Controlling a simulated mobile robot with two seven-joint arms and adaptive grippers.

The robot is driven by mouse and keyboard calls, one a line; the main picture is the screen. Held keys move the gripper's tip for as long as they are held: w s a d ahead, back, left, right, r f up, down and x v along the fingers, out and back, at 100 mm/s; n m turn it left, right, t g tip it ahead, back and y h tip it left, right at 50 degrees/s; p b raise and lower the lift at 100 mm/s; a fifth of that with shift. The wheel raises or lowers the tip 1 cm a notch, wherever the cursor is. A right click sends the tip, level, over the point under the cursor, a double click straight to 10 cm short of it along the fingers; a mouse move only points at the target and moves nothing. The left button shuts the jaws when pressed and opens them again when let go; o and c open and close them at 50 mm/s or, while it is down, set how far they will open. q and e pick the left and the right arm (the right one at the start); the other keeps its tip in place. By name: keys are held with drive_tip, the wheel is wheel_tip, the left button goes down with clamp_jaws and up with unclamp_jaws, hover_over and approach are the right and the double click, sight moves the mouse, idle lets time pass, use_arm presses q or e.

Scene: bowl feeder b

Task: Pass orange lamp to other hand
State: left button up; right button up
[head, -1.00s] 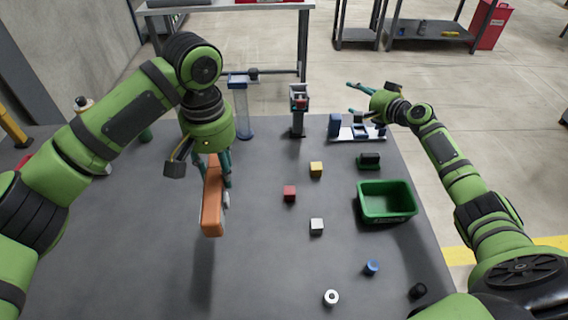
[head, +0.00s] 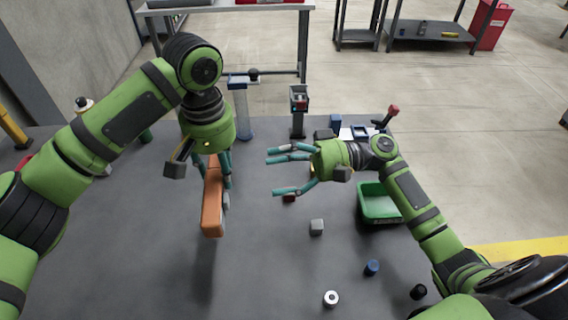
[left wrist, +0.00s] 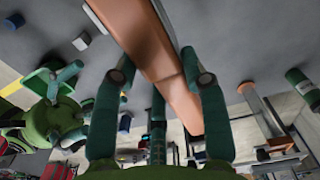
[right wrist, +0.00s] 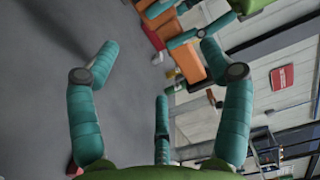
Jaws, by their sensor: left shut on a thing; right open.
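The orange lamp (head: 212,205) is a long orange block-like body, held upright above the table at left of centre. My left gripper (head: 222,168) is shut on its upper part; the lamp also shows between the fingers in the left wrist view (left wrist: 150,45). My right gripper (head: 280,172) is open and empty, to the right of the lamp with its fingers pointing left at it, a gap between them. In the right wrist view the lamp (right wrist: 190,58) shows at the top, beyond the fingertips. The right gripper also shows in the left wrist view (left wrist: 60,90).
A green bin (head: 378,204) stands at right, partly behind my right arm. A post (head: 299,110) stands at the back.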

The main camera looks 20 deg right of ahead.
drive_tip(key=a, duration=0.3)
drive_tip(key=w+a, duration=0.1)
drive_tip(key=a, duration=0.3)
drive_tip(key=w+a, duration=0.1)
drive_tip(key=a, duration=0.2)
drive_tip(key=shift+w+a, duration=0.15)
drive_tip(key=shift+a, duration=0.25)
drive_tip(key=c, duration=1.2)
use_arm(q)
drive_tip(key=o, duration=1.4)
use_arm(e)
drive_tip(key=shift+r, duration=0.1)
drive_tip(key=shift+c, duration=1)
